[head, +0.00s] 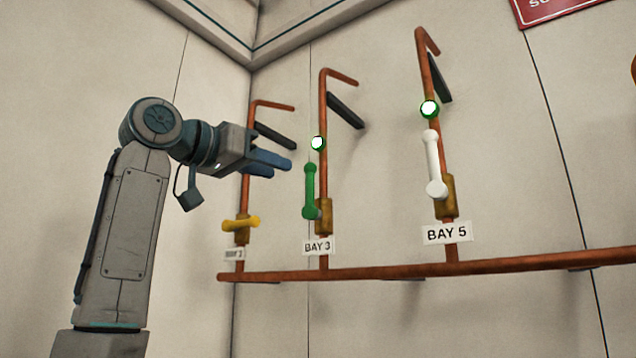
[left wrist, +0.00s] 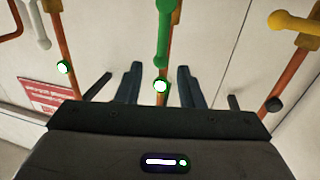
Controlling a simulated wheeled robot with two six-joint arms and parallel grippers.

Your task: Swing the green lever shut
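The green lever (head: 310,192) stands upright along the copper pipe above the BAY 3 label (head: 317,247), its pivot low at a brass valve body (head: 323,216). It also shows in the left wrist view (left wrist: 162,40), ahead of my fingers and in line with the gap between them. My left gripper (head: 287,167) is open and empty. In the head view it is left of the lever, a little above its top knob. The lever looks apart from both fingers, but the depth between them is hard to judge. My right gripper is not in view.
A yellow lever (head: 241,223) lies crosswise on the left pipe. A white lever (head: 433,163) stands upright at BAY 5 (head: 447,232). Lamps above the green (head: 317,143) and white levers (head: 429,109) are lit. A horizontal copper pipe (head: 400,270) runs below.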

